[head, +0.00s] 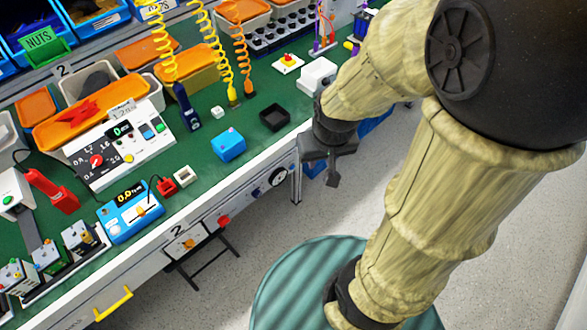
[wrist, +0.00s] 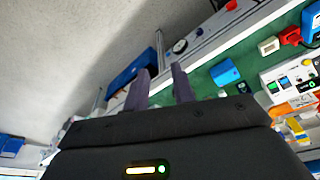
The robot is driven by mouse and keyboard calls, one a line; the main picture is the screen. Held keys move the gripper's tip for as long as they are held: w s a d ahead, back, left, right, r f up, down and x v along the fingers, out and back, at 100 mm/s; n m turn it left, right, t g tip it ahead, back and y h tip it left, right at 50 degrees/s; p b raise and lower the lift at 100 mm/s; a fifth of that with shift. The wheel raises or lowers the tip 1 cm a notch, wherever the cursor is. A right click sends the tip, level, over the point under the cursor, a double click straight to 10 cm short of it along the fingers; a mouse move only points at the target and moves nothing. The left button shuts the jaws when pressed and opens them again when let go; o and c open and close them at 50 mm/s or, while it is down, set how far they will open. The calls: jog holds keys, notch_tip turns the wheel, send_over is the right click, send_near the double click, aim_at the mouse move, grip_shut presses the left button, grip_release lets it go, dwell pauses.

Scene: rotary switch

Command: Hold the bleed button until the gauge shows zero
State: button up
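A round gauge-like dial (head: 278,178) with a dark face sits on the bench's front panel; it also shows in the wrist view (wrist: 180,46). Its reading is too small to tell. Along the same front is a red knob or button (head: 224,220), also in the wrist view (wrist: 231,5). I cannot tell which control is the bleed button. My gripper (head: 333,178) hangs in the air off the bench's front edge, right of the dial in the head view. In the wrist view its two dark fingers (wrist: 160,78) stand apart with nothing between them.
The green bench top (head: 200,150) carries a white control box (head: 120,145), a blue meter (head: 130,210), a blue block (head: 229,145) and a black tray (head: 274,117). A stool (head: 205,262) stands under the bench. The floor before it is mostly free.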

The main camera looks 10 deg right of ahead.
grip_shut()
dwell(1.5)
